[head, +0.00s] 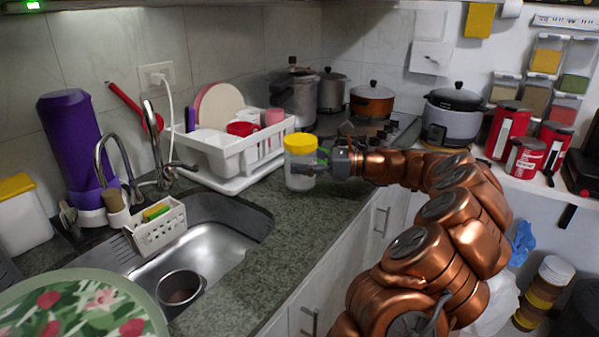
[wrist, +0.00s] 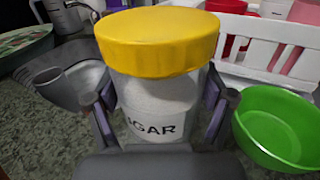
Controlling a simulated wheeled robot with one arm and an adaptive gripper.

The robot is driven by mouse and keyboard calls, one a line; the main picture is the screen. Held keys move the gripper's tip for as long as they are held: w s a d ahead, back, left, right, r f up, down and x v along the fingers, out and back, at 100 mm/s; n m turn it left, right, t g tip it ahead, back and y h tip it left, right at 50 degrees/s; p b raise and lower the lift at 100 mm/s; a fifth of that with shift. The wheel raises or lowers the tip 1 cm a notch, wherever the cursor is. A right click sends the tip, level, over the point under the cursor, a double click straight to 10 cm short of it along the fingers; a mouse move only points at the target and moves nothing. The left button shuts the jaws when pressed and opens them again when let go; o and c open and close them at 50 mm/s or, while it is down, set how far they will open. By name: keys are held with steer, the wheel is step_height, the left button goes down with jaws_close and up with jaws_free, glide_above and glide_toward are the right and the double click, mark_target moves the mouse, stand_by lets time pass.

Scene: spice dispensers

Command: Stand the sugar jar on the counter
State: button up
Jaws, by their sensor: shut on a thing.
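The sugar jar (head: 299,172) is clear with white contents and a yellow lid. It is upright over the granite counter (head: 290,222), in front of the dish rack. In the wrist view the jar (wrist: 158,95) fills the middle, with "GAR" readable on its label. My gripper (head: 318,166) reaches in from the right and is shut on the jar's body, one finger on each side below the lid. I cannot tell whether the jar's base touches the counter.
A white dish rack (head: 228,158) stands behind the jar. A green bowl (wrist: 275,125) sits close to its right in the wrist view, mostly hidden behind my gripper in the head view. The sink (head: 215,240) is to the left. Counter in front is clear.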

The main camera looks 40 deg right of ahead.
steer(key=shift+w, duration=0.3)
steer(key=shift+f, duration=1.7)
steer(key=shift+f, duration=0.1)
steer(key=o, duration=1.7)
steer(key=shift+f, duration=0.1)
steer(key=shift+c, duration=0.2)
steer(key=shift+s, duration=0.1)
steer(key=v, duration=1.2)
steer(key=shift+r, duration=0.2)
